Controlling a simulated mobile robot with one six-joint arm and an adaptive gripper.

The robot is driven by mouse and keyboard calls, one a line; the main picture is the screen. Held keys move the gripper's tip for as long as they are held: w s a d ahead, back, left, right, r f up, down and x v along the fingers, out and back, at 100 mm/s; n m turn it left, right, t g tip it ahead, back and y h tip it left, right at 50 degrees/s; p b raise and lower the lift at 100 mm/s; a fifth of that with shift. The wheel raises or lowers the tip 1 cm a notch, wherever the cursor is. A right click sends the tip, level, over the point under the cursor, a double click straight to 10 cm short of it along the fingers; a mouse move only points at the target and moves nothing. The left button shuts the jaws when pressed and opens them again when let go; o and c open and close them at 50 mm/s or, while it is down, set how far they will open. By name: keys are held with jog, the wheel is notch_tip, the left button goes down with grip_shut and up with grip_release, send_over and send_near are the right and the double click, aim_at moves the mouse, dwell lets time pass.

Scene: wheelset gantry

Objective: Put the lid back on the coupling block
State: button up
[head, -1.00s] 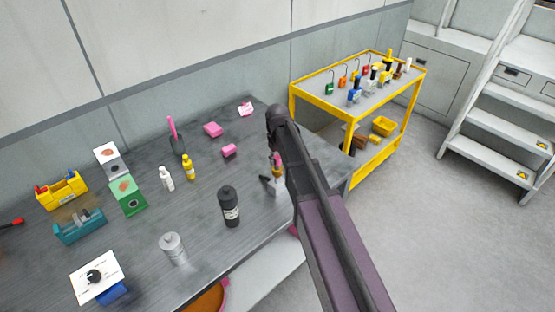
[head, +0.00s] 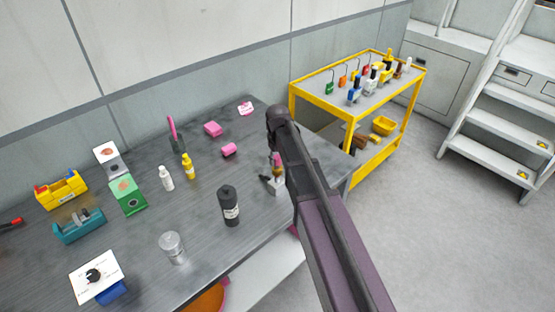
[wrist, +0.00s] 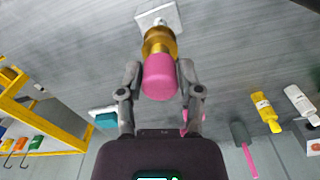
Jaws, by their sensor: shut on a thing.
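In the wrist view, my gripper (wrist: 160,75) is shut on a pink-topped piece (wrist: 159,78), which looks like the lid. A wider gold part (wrist: 159,42) sits in line just beyond the pink. Past it is a pale block (wrist: 172,17) on the bench, which looks like the coupling block. In the head view, the pink and gold piece (head: 277,169) shows beside my arm, upright over the grey-white block (head: 277,187). My arm partly hides this spot. I cannot tell whether the gold part touches the block.
A black bottle (head: 230,206) stands left of the block, with a silver can (head: 173,247) farther left. White (head: 166,178) and yellow (head: 188,166) bottles and pink pieces (head: 213,129) stand behind. A yellow cart (head: 345,119) is beyond the bench's right end.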

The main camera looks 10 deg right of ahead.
jog(key=o, duration=0.9)
jog(key=shift+c, duration=0.2)
jog(key=shift+o, duration=0.2)
jog(key=shift+o, duration=0.7)
jog(key=shift+r, duration=0.15)
jog(key=shift+r+p, duration=3.35)
jog(key=shift+p, duration=0.2)
jog(key=shift+c, duration=0.2)
grip_shut()
